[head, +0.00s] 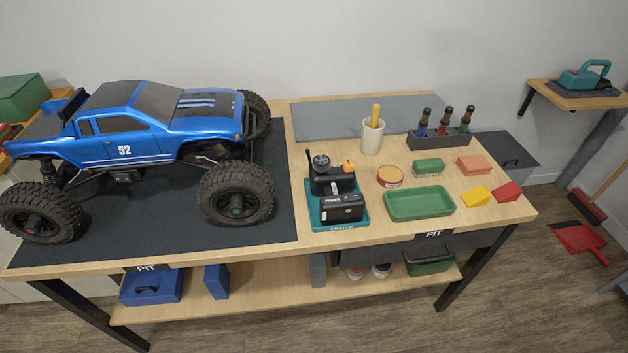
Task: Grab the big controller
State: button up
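A black controller (333,181) with a round knob at its upper left and an orange part at its upper right sits on a teal base marked "CRADLE" (340,226). The cradle stands on the wooden workbench (400,240), just right of the dark mat. No second controller is visible for comparing size. My gripper is not in view.
A large blue truck (150,125) stands on the dark mat (150,230), its front wheel close to the cradle's left. A white cup (372,138) is behind the controller. A round tin (390,176) and a green tray (420,203) are to its right.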

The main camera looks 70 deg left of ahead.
aim_at(330, 183)
jog(key=u, duration=0.9)
jog(key=i, duration=0.85)
jog(key=u, duration=1.1)
jog(key=i, duration=0.2)
jog(key=u, duration=0.2)
